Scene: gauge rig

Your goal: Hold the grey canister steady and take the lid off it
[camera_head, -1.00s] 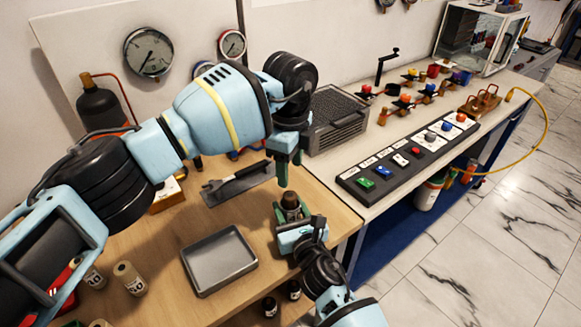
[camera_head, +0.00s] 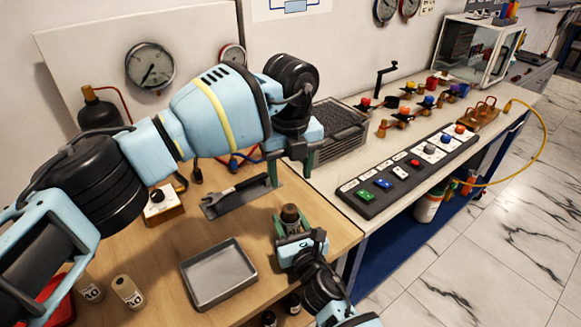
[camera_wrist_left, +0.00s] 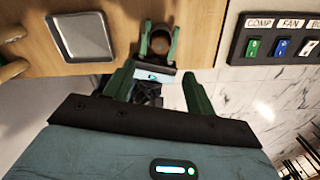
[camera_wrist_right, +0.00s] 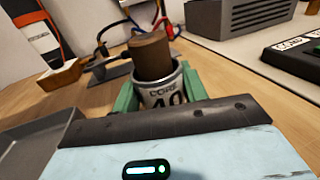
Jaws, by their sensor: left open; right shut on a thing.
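The grey canister (camera_wrist_right: 163,92), with dark lettering, stands upright in the right wrist view. A brown cylindrical top, apparently the lid (camera_wrist_right: 150,55), rises from its mouth. The lid also shows in the head view (camera_head: 290,212) and the left wrist view (camera_wrist_left: 160,43). My right gripper (camera_wrist_right: 160,86) is shut on the canister's sides, at the table's right part. My left gripper (camera_head: 291,168) is open and empty, above and behind the canister in the head view. Its fingers point down, clear of the lid. Most of the canister is hidden in the head view.
A grey tray (camera_head: 218,274) lies left of the canister. A wrench on a dark plate (camera_head: 240,197) lies behind it. A pale labelled canister (camera_head: 127,291) stands at the front left. The bench with a button panel (camera_head: 408,172) and a mesh-topped box (camera_head: 338,130) adjoins at right.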

